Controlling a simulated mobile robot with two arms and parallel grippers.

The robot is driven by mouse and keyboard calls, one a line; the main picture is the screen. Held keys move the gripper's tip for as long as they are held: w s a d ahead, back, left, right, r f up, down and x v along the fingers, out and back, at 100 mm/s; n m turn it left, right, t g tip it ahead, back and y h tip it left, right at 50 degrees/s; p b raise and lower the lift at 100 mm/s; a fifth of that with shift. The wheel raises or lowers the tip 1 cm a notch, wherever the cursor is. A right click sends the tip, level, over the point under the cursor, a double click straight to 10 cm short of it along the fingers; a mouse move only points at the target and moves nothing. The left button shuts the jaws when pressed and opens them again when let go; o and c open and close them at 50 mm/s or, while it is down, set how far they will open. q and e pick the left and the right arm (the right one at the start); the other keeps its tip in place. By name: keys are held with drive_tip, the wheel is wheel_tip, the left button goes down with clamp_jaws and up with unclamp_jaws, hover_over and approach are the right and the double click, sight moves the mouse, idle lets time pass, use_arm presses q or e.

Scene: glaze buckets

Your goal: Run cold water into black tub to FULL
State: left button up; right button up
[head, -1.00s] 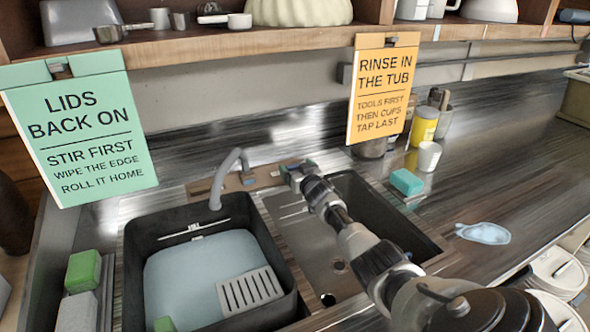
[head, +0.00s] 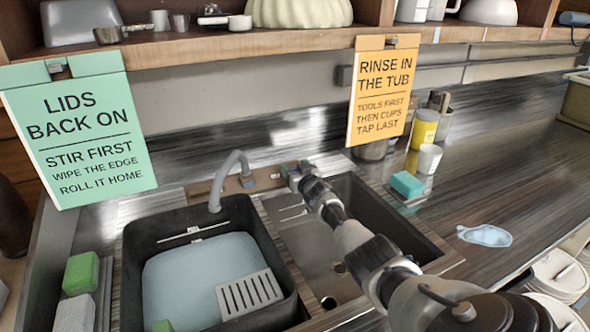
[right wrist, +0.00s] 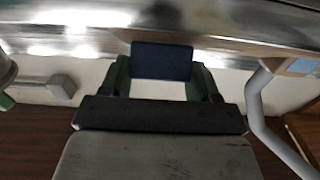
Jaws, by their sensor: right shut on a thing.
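The black tub (head: 262,232) stands in the left basin and holds pale blue water (head: 185,275). A white mark (head: 193,234) shows on its back inner wall, above the water surface. The grey spout (head: 226,177) curves over the tub's back edge; I cannot make out a stream from it. My right gripper (head: 293,172) is at the wooden tap ledge (head: 262,181), right of the spout. In the right wrist view its green fingers (right wrist: 162,78) are shut on a dark blue tap handle (right wrist: 161,60). My left gripper is not in view.
A grey slotted piece (head: 250,293) is in the tub. The right basin (head: 365,205) looks empty under my right arm. A teal sponge (head: 407,184), a white cup (head: 429,158) and a yellow container (head: 424,128) stand right of it. Two signs hang from the shelf (head: 300,38).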

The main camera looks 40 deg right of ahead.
drive_tip(key=shift+n, duration=0.3)
drive_tip(key=shift+d+n+y+b, duration=0.15)
drive_tip(key=shift+n+y+b, duration=0.25)
drive_tip(key=shift+n+y, duration=0.45)
drive_tip(key=shift+f+n+t+y+b, duration=0.15)
drive_tip(key=shift+n+t+y+b, duration=0.15)
drive_tip(key=shift+n+y+b, duration=0.5)
drive_tip(key=n+y+b, duration=0.4)
drive_tip(key=shift+f+n+g, duration=0.1)
drive_tip(key=shift+n+g, duration=0.25)
drive_tip(key=shift+g, duration=0.05)
drive_tip(key=shift+r+n+g+y+b, duration=0.3)
drive_tip(key=shift+n+y+b, duration=0.6)
drive_tip(key=shift+b, duration=0.25)
drive_tip(key=o, duration=0.9)
